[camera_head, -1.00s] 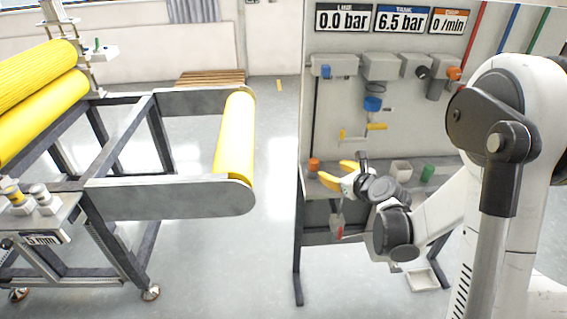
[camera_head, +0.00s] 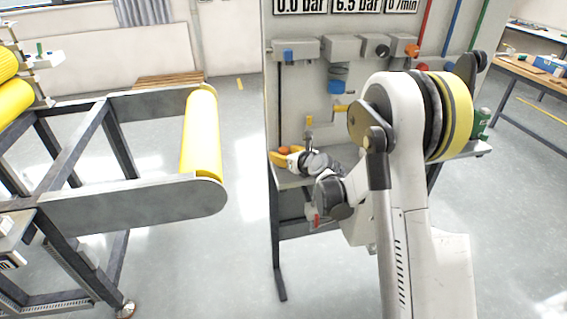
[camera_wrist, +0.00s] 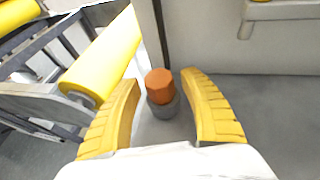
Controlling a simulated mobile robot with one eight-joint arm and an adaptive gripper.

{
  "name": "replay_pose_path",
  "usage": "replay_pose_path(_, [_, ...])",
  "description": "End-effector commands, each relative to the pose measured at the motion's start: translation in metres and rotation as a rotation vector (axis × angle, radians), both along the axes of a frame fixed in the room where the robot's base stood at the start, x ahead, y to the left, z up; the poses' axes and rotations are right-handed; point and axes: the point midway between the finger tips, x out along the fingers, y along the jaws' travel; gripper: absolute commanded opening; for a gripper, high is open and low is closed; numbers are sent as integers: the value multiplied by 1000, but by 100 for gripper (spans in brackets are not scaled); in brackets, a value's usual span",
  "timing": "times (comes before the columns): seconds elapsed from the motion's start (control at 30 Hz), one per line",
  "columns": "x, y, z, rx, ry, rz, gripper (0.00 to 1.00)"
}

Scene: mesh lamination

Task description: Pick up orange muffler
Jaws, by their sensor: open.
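The orange muffler (camera_wrist: 160,86), an orange cap on a grey base, stands on the grey shelf in the wrist view. It lies between the two yellow fingers of my gripper (camera_wrist: 160,77), with a gap showing on each side. The fingers are open and hold nothing. In the head view my gripper (camera_head: 284,156) is at the left end of the bench shelf. I cannot make out the muffler separately there, as the gripper covers that spot.
The panel (camera_head: 300,95) stands right behind the shelf, with valves, a blue fitting (camera_head: 338,78) and an orange fitting (camera_head: 411,50). A roller frame (camera_head: 135,198) with a yellow roller (camera_head: 200,135) stands left. Open floor lies between frame and bench.

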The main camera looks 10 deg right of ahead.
Motion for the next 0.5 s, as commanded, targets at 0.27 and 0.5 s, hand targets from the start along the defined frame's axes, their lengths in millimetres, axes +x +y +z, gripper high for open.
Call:
replay_pose_path(0.27, [3,1,0,0,0,0,50])
replay_pose_path(0.5, [3,1,0,0,0,0,0])
